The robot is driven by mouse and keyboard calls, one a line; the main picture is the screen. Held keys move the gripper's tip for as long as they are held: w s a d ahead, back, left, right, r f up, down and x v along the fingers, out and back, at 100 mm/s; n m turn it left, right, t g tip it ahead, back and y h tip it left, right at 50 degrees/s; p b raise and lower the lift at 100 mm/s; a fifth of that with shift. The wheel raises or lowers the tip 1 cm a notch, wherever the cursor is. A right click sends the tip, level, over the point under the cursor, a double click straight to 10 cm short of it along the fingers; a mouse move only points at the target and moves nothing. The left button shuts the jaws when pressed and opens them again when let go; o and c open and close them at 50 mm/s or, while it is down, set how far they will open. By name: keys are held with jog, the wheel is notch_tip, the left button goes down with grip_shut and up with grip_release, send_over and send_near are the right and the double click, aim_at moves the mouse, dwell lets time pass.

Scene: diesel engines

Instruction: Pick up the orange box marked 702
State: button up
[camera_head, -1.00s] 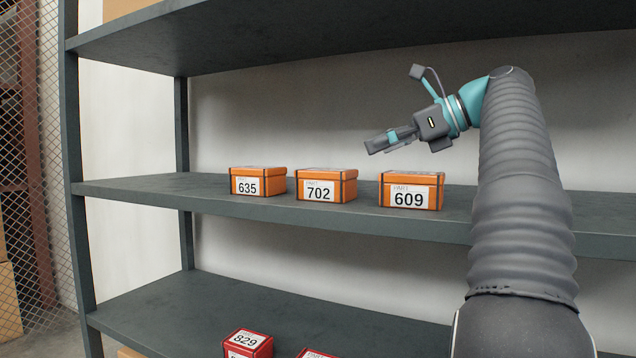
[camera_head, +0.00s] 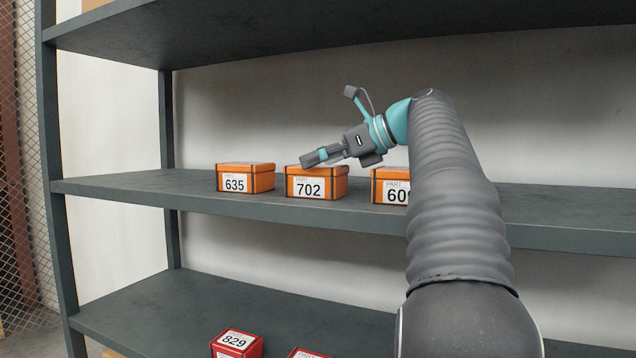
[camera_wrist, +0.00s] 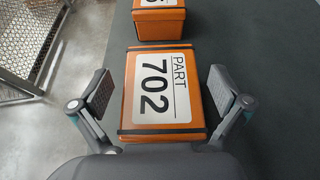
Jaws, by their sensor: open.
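The orange box marked 702 (camera_head: 317,187) sits on the middle shelf between two other orange boxes, its white label facing out. In the wrist view the box (camera_wrist: 134,116) lies between the two spread fingers, its label reading PART 702. My gripper (camera_head: 306,160) is just above the top of that box in the head view, tilted down to the left. In the wrist view my gripper (camera_wrist: 164,91) is open, with a gap between each finger and the box's sides. It holds nothing.
The box marked 635 (camera_head: 245,178) stands to the left and the box marked 609 (camera_head: 389,187) to the right, partly behind my arm. The upper shelf (camera_head: 330,35) hangs above. Red boxes, one marked 829 (camera_head: 236,344), sit on the lower shelf (camera_head: 160,312).

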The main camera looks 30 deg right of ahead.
jog(key=x, duration=0.3)
jog(key=shift+w+a+f, duration=0.1)
jog(key=shift+w, duration=0.1)
jog(key=c, duration=1.5)
jog(key=shift+o, duration=0.2)
